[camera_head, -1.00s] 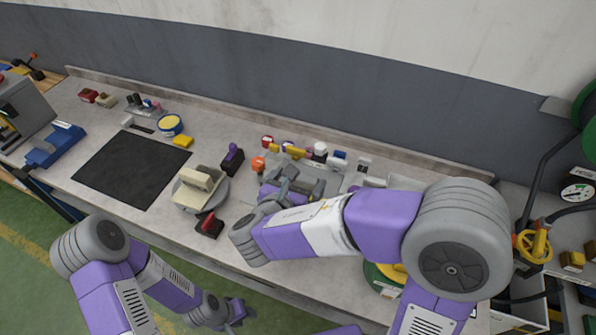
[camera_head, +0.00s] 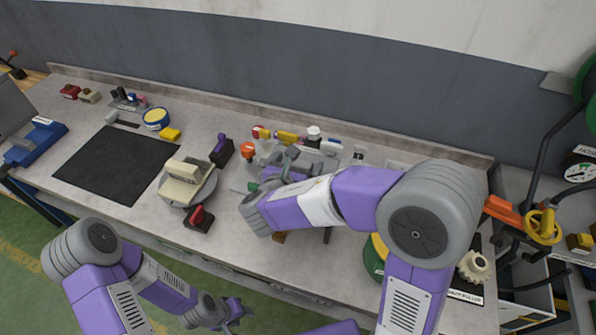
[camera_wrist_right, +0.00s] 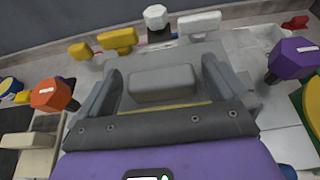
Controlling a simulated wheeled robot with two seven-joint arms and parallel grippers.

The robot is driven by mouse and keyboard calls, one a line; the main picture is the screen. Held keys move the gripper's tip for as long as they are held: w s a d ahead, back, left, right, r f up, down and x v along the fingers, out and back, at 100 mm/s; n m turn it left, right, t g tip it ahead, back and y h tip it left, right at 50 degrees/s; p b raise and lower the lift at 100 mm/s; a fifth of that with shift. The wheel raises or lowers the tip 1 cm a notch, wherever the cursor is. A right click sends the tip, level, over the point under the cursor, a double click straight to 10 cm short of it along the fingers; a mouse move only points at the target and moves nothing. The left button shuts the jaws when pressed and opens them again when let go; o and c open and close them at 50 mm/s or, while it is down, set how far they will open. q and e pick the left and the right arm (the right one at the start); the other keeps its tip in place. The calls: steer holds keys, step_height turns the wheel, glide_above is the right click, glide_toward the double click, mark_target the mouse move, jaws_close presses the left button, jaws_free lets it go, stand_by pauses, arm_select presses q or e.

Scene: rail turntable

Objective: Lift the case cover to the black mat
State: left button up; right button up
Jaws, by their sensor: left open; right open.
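A grey part with a raised block (camera_wrist_right: 162,83) lies between my right gripper's fingers. I cannot tell for certain which of the two is the case cover. The black mat (camera_head: 115,163) lies flat and empty, left of the turntable. My right gripper (camera_wrist_right: 160,68) is open, its fingers on either side of the grey block; its forearm partly hides this area in the head view. My left gripper (camera_head: 237,312) is open and empty, low in front of the bench.
A red-and-black clamp (camera_head: 200,218) and a purple-and-black one (camera_head: 221,150) stand beside the turntable. An orange knob (camera_wrist_right: 54,95) and a purple knob (camera_wrist_right: 292,59) flank my right gripper. A yellow block (camera_head: 170,134) and a blue-and-yellow tin (camera_head: 155,119) sit behind the mat.

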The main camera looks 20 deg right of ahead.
steer(key=shift+w+d+f, duration=0.2)
steer(key=shift+w+d, duration=0.05)
steer(key=shift+w, duration=0.05)
steer(key=shift+c, duration=0.2)
steer(key=shift+r, duration=0.1)
steer(key=c, duration=1.4)
